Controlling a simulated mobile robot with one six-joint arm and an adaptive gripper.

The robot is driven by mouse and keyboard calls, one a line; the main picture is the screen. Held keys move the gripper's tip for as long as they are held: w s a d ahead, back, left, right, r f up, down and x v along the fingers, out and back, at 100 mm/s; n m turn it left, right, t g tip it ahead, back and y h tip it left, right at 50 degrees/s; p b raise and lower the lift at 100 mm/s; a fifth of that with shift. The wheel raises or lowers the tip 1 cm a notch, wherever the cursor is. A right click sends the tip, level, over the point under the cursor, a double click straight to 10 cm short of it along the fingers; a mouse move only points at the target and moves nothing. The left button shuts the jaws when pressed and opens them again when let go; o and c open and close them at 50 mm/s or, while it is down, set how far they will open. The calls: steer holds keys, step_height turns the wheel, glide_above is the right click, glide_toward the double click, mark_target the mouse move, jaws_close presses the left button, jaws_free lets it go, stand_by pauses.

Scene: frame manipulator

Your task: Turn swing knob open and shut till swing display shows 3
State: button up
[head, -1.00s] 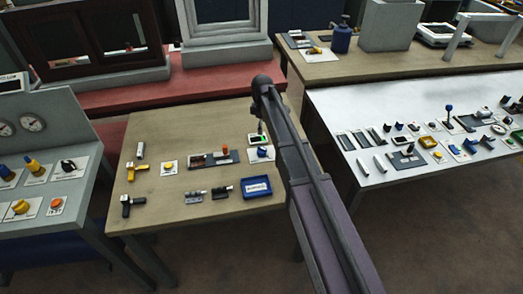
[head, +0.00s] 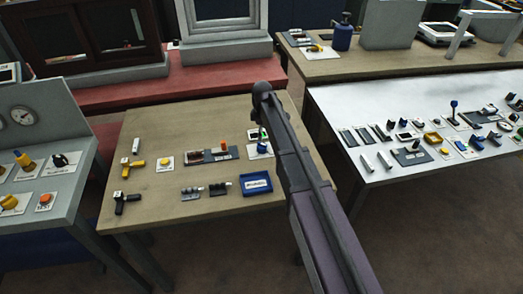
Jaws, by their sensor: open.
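A blue knob (head: 263,149) on a white plate stands near the right side of the wooden table, just left of my arm; it looks like the swing knob, but its label is too small to read. Right behind it is a small display (head: 253,134) with a pale frame, partly covered, whose number I cannot read. My gripper (head: 264,136) is small and dark there, open, above or just behind the knob. Whether it touches the knob I cannot tell.
A blue tray (head: 256,191) lies in front of the knob. A grey console (head: 55,125) stands at far left, a white table (head: 350,107) with many fixtures at right.

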mark_target(262, 144)
steer(key=shift+f+b, duration=3.55)
steer(key=shift+f, duration=0.25)
steer(key=shift+c, duration=0.3)
steer(key=c, duration=1.1)
